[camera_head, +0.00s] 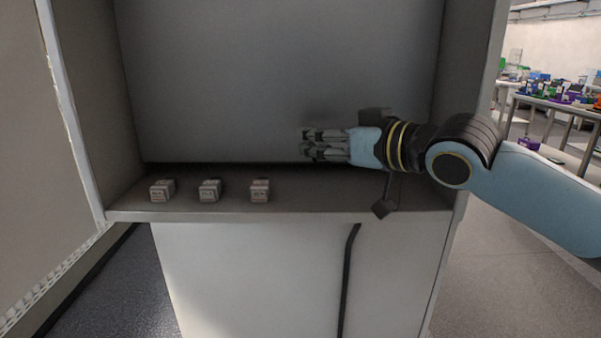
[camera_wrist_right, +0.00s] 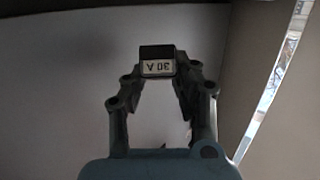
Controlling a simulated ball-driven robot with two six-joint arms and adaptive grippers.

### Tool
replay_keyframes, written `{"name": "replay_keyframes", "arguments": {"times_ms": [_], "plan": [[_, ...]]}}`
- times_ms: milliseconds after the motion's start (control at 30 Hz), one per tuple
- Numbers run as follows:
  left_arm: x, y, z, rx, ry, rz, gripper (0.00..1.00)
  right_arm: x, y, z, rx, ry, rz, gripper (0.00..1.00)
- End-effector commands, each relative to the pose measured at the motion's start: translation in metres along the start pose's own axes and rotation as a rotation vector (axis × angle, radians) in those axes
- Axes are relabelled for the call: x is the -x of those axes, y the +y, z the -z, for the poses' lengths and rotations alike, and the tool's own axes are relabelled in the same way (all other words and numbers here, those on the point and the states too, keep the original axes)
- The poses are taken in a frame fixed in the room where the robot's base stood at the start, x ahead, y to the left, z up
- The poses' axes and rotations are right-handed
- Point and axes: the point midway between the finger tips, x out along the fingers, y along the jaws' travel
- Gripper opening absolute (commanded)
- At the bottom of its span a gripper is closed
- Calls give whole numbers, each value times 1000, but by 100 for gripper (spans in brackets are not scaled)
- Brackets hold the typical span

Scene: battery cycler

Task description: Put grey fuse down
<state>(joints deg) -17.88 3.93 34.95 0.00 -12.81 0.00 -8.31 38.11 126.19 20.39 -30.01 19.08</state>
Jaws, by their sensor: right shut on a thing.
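My right gripper (camera_head: 306,144) reaches in from the right in the head view, above the cabinet shelf (camera_head: 330,196). In the right wrist view my right gripper (camera_wrist_right: 159,84) is shut on a fuse (camera_wrist_right: 158,62) with a dark top and a pale label reading "30 A" upside down. The held fuse is hard to make out in the head view. Three small grey-white fuses stand in a row on the left half of the shelf: a left one (camera_head: 162,190), a middle one (camera_head: 210,190) and a right one (camera_head: 260,190). My left gripper is not in view.
The shelf lies in an open recess with a back wall (camera_head: 280,80) and side walls. A dark angled piece (camera_head: 384,208) hangs at the shelf's front edge, right of centre. Shelf space right of the fuses looks bare. Tables with coloured items (camera_head: 560,95) stand far right.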

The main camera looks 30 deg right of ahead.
Motion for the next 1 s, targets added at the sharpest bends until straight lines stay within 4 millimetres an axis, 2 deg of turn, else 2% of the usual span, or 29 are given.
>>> {"name": "replay_keyframes", "arguments": {"times_ms": [33, 167, 400, 567, 800, 833, 1000], "plan": [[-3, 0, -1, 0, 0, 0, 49, -2, 0, -11, -4, -1, 0, 0], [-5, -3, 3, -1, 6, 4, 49, -4, 0, -23, 0, 0, 0, 0], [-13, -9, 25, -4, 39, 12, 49, -8, 0, -56, -1, 1, 1, 0], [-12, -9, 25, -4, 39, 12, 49, -9, 0, -58, 2, 2, 1, 0], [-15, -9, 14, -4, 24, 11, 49, -9, 0, -61, 2, 2, 1, 0], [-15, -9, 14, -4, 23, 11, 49, -9, 0, -61, 2, 1, 1, 28], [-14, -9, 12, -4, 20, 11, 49, -9, 0, -60, 2, 1, 1, 50]]}}
